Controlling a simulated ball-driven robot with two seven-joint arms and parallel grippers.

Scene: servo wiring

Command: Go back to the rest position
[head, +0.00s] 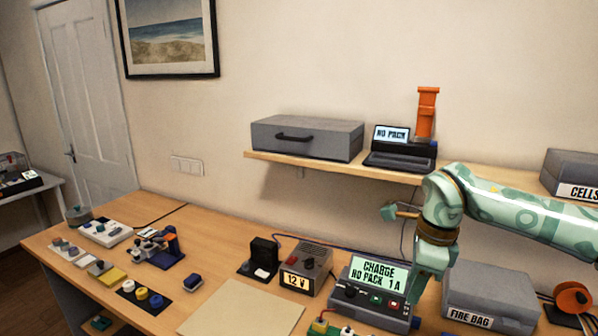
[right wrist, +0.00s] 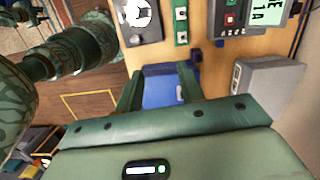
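My right arm comes in from the right in the head view, and its wrist (head: 440,225) bends down in front of the charger (head: 372,290). The charger's screen reads "CHARGE NO PACK 1 A". In the right wrist view my right gripper (right wrist: 161,82) has its two fingers apart. A blue object (right wrist: 162,90) shows between and beyond the fingers; I cannot tell whether they touch it.
The wooden desk holds a grey fire bag box (head: 490,300), a 12 V supply (head: 305,270), a beige mat (head: 240,310) and several small parts at the left. A shelf above carries a grey case (head: 308,138), a "NO PACK" device (head: 400,150) and an orange stand (head: 427,112).

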